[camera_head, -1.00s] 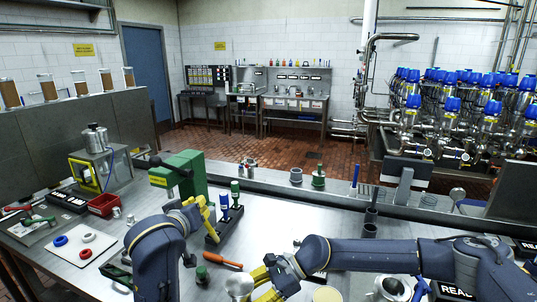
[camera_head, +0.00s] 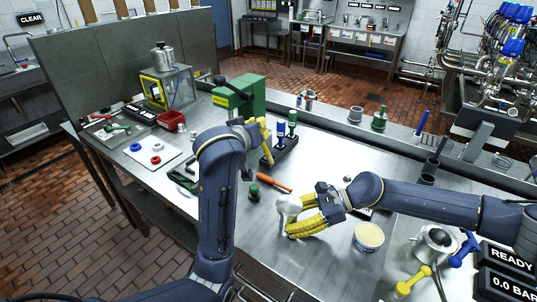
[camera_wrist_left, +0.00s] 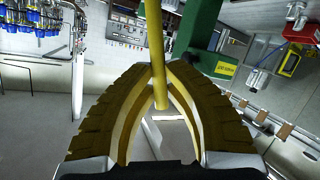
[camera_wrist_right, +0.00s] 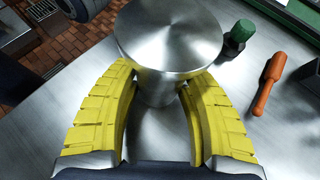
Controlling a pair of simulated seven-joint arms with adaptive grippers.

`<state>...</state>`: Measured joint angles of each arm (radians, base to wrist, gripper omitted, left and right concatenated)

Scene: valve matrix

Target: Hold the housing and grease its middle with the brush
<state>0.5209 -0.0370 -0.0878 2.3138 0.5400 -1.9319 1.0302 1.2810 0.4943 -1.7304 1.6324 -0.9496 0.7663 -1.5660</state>
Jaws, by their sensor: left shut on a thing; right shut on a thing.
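My right gripper (camera_head: 303,221) is shut on a shiny metal housing (camera_head: 288,207) above the table. In the right wrist view the housing's wide round end (camera_wrist_right: 170,35) faces up, and its narrower body sits between the yellow fingers (camera_wrist_right: 158,100). My left gripper (camera_wrist_left: 160,100) is shut on a thin yellow rod (camera_wrist_left: 155,40), which looks like the brush handle. The bristles cannot be made out. In the head view the left gripper (camera_head: 262,138) is up by the green press, apart from the housing. A tub with pale contents (camera_head: 369,236), possibly grease, stands right of the housing.
A green press (camera_head: 240,95) and a dark rack with bottles (camera_head: 282,147) stand behind. An orange-handled tool (camera_head: 275,184) and a green-capped item (camera_head: 254,192) lie near the housing. At right are another metal part (camera_head: 436,243) and yellow (camera_head: 413,281) and blue tools (camera_head: 462,248).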

